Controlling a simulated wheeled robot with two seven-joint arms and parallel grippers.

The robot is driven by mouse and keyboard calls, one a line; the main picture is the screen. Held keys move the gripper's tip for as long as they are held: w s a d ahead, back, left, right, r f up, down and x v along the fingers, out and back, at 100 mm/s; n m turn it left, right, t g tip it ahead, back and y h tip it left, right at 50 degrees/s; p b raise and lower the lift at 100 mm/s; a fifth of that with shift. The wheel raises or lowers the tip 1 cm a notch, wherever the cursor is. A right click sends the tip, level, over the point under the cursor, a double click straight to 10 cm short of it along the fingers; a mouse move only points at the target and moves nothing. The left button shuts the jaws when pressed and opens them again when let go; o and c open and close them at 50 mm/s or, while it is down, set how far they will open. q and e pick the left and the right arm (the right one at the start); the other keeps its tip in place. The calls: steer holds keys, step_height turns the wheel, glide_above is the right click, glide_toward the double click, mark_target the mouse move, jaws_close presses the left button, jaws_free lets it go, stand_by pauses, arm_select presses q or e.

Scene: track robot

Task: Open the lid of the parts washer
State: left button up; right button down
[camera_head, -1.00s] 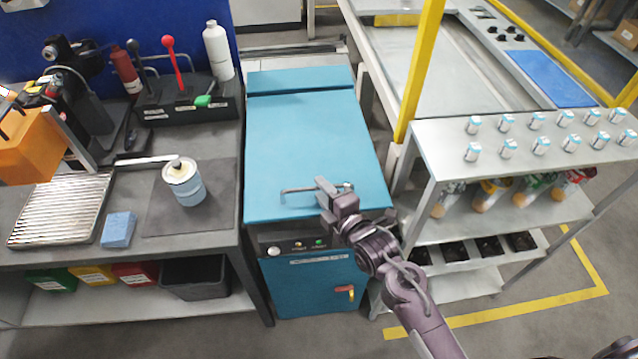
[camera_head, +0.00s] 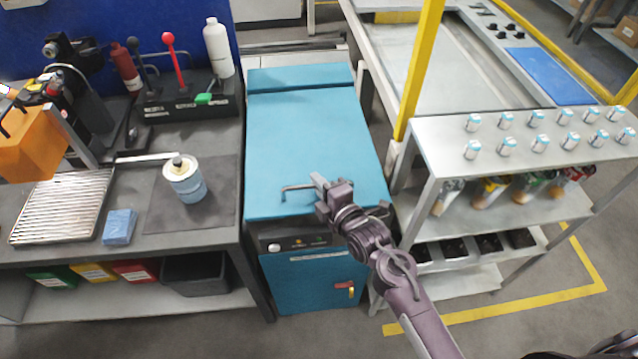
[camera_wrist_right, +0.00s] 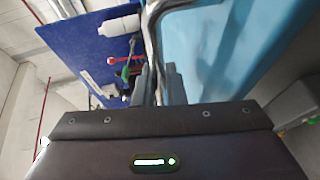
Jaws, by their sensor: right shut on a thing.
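The parts washer is a blue cabinet with a flat blue lid (camera_head: 310,130), seen in the middle of the head view. The lid lies down on the cabinet. A thin metal handle (camera_head: 290,189) runs along the lid's front edge. My right gripper (camera_head: 318,183) is shut on the handle's right part and hides that end. In the right wrist view the handle (camera_wrist_right: 152,45) passes down between the two fingers (camera_wrist_right: 159,82), with the blue lid (camera_wrist_right: 225,50) to its right.
A dark workbench (camera_head: 220,228) with a can (camera_head: 185,178) and a bottle (camera_head: 218,48) stands close on the left. A grey shelf rack (camera_head: 440,150) with several small jars stands close on the right. A yellow post (camera_head: 418,75) rises behind it.

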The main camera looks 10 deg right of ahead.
steer(key=w+r+m+g+p, duration=0.1)
steer(key=w+r+g+p, duration=0.2)
steer(key=r, duration=0.9)
steer(key=w+r+g+h+p, duration=0.1)
steer(key=w+r+g+p, duration=0.2)
steer(key=w+r+p, duration=0.4)
steer(key=shift+w+r+m+g+p, duration=0.35)
steer(key=shift+r+p, duration=1.05)
steer(key=shift+r, duration=0.95)
